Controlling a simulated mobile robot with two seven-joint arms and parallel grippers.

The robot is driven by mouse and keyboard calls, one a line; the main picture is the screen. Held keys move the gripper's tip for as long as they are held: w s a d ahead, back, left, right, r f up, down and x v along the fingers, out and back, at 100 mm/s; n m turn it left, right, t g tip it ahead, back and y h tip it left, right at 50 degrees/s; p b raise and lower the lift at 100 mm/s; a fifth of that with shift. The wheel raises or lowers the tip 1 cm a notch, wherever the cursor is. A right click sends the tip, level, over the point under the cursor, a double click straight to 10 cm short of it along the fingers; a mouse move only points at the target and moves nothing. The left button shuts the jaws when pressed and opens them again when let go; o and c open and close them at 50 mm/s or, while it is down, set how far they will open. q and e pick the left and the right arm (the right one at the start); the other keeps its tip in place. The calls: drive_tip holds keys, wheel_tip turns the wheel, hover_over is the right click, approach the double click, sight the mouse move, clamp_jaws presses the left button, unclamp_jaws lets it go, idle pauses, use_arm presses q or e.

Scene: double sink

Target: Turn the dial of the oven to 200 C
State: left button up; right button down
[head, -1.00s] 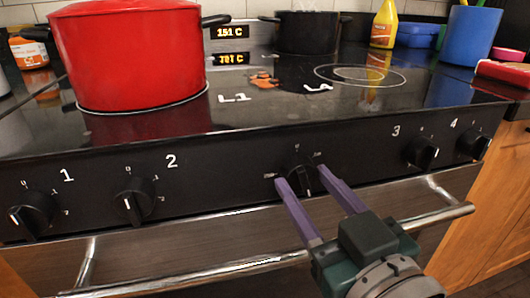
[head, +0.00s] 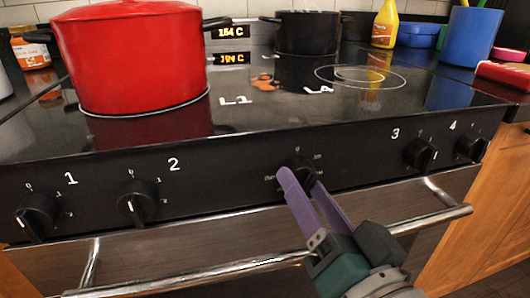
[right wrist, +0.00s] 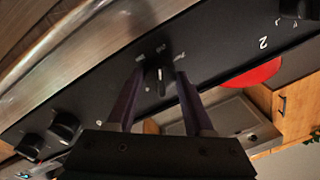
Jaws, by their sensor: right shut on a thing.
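The oven dial (head: 308,175) is the black knob in the middle of the oven's front panel, with small marks around it. My right gripper (head: 296,177) has its two purple fingers around the dial, and one finger covers part of it. In the right wrist view the dial (right wrist: 160,74) sits between the two fingers (right wrist: 160,82). The orange display (head: 231,32) at the back of the stove seems to read 154 C, with its reflection below it. My left gripper is not in view.
Hob knobs 1 (head: 37,212), 2 (head: 137,203), 3 (head: 419,153) and 4 (head: 471,148) flank the dial. A metal oven handle (head: 240,268) runs below. A red pot (head: 130,55) and a black pot (head: 306,32) stand on the cooktop.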

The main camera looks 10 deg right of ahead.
drive_tip(key=shift+m, duration=0.5)
drive_tip(key=shift+c, duration=1.4)
unclamp_jaws()
drive_tip(key=shift+s, duration=0.1)
drive_tip(key=s, duration=0.9)
drive_tip(key=shift+s+d+f+p, duration=0.2)
drive_tip(key=shift+s+d+p, duration=0.15)
drive_tip(key=shift+s+p, duration=0.05)
